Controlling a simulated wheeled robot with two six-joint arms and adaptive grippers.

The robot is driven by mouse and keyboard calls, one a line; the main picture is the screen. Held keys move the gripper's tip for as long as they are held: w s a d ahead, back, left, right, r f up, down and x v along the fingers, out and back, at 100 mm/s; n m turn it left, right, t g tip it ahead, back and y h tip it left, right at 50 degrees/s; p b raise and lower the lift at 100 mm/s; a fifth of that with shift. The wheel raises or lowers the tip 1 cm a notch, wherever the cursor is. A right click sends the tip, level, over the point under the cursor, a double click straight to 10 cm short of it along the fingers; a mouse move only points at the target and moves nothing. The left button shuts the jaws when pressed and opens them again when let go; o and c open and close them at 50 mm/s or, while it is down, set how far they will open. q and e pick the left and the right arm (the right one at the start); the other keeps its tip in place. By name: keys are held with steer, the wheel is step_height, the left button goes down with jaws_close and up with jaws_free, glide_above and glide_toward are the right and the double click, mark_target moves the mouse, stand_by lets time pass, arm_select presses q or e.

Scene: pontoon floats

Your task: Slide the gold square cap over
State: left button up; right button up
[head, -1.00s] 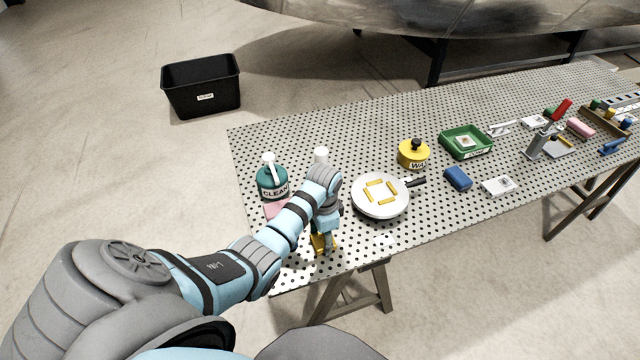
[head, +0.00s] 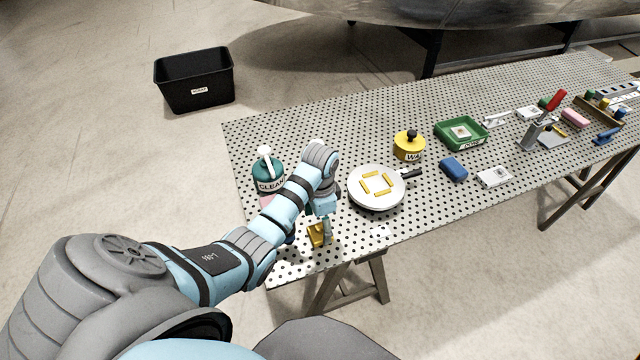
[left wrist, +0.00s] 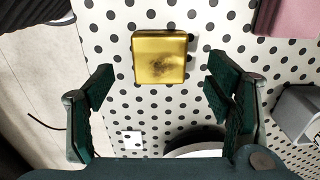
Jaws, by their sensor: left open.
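The gold square cap (head: 316,236) sits on the perforated table near its front left edge, partly hidden by my left gripper in the head view. In the left wrist view the cap (left wrist: 158,60) shows nearly whole, with a dark smudge on its upper face. My left gripper (head: 323,232) is over the table at the cap. In the left wrist view its two green fingers (left wrist: 160,82) are spread wide, with the cap ahead of the gap and nothing held. Whether a finger touches the cap is hard to tell. My right gripper is not in view.
A black bin (head: 194,82) is on the floor.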

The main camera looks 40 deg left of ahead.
mark_target(320, 231)
arm_select(q)
steer(key=shift+r, duration=2.05)
